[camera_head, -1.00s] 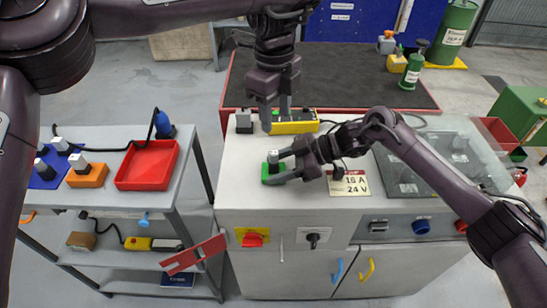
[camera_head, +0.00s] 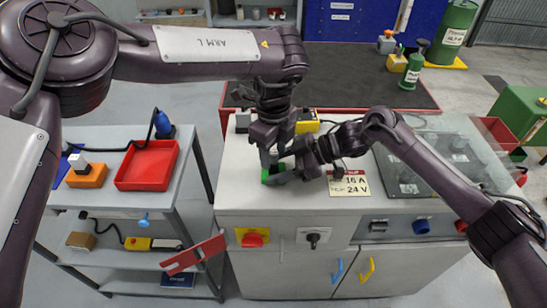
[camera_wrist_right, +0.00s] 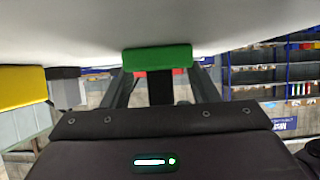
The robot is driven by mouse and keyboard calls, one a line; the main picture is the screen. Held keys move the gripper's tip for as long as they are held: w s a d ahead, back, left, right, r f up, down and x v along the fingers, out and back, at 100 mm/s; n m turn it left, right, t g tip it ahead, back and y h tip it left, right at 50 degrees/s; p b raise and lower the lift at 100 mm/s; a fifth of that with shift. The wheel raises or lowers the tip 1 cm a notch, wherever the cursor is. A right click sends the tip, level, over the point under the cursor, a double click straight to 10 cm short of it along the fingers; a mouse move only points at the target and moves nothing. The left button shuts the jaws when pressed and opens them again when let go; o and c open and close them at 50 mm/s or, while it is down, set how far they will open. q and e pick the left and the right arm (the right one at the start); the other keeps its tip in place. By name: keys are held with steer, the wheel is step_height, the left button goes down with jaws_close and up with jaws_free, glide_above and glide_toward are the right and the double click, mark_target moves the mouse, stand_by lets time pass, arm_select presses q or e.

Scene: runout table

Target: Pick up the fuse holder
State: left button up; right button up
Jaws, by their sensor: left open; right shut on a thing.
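A small upright part with a black body (camera_wrist_right: 160,92), which I take to be the fuse holder, stands at a green base (camera_head: 267,178) near the left front of the grey-white worktop. The green base also shows in the wrist view (camera_wrist_right: 157,58), against the worktop. My right gripper (camera_head: 284,168) comes from the right and is shut on the black body; its fingers flank it in the wrist view. My left gripper (camera_head: 270,161) is open, pointing down just above the same part. The two grippers are very close and hide most of the part; contact cannot be told.
A yellow block (camera_head: 308,122) stands behind the grippers, with a small grey block (camera_head: 243,121) to its left. A rating card (camera_head: 348,183) lies right of the green base. The left trolley holds a red tray (camera_head: 148,166) and an orange base (camera_head: 88,175).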

mark_target(273, 152)
arm_select(q)
jaws_close()
arm_select(e)
steer(key=o, duration=0.9)
steer(key=shift+c, duration=0.2)
arm_select(q)
step_height(273, 152, up, 10)
arm_select(e)
steer(key=v, duration=0.7)
steer(key=shift+d, duration=0.3)
arm_select(q)
steer(key=shift+s+f, duration=0.1)
arm_select(e)
steer(key=shift+s, duration=0.1)
